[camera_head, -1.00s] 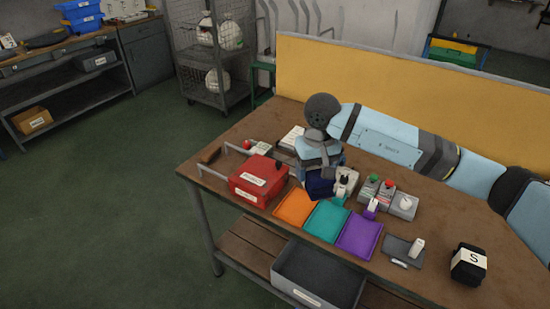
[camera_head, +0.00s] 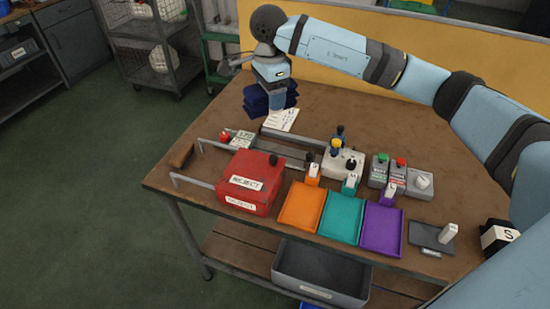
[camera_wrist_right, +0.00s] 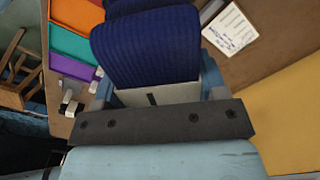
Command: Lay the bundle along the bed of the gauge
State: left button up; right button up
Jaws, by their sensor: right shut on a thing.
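My right gripper (camera_head: 276,98) is at the back of the table, pointing down at dark blue ribbed cloth. In the right wrist view it is shut on a navy ribbed bundle (camera_wrist_right: 145,45), which spans between the fingers. More dark blue cloth (camera_head: 257,101) is stacked under and beside it in the head view; the line between held bundle and stack is hard to see. The gauge (camera_head: 288,152) is a long grey bed in the middle of the table, in front of the gripper. Its bed looks bare. My left gripper is not in view.
In front of the gauge are a red box (camera_head: 251,180) and orange (camera_head: 302,207), teal (camera_head: 341,213) and purple (camera_head: 382,230) trays. A knobbed block (camera_head: 343,162) stands at the gauge's right end.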

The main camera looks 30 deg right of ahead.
aim_at(276, 153)
jog(key=m, duration=0.1)
jog(key=d+m, duration=0.1)
jog(key=m, duration=0.1)
jog(key=shift+w+r+b, duration=0.2)
jog(key=shift+b, duration=0.1)
jog(key=m, duration=0.2)
jog(key=m+b, duration=0.1)
jog(key=m, duration=0.1)
jog(key=shift+w+d+r, duration=0.3)
jog(key=shift+d+r, duration=0.05)
jog(key=shift+r, duration=0.05)
jog(key=shift+w+d+r+m, duration=0.15)
jog(key=shift+d+r+m, duration=0.05)
jog(key=shift+m, duration=0.7)
jog(key=shift+f, duration=0.3)
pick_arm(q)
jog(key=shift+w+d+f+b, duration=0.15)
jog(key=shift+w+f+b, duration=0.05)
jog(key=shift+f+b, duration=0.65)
pick_arm(e)
notch_tip(276, 153, down, 19)
jog(key=shift+f, duration=0.1)
jog(key=shift+f, duration=0.1)
jog(key=o, duration=0.9)
jog(key=shift+o, duration=0.4)
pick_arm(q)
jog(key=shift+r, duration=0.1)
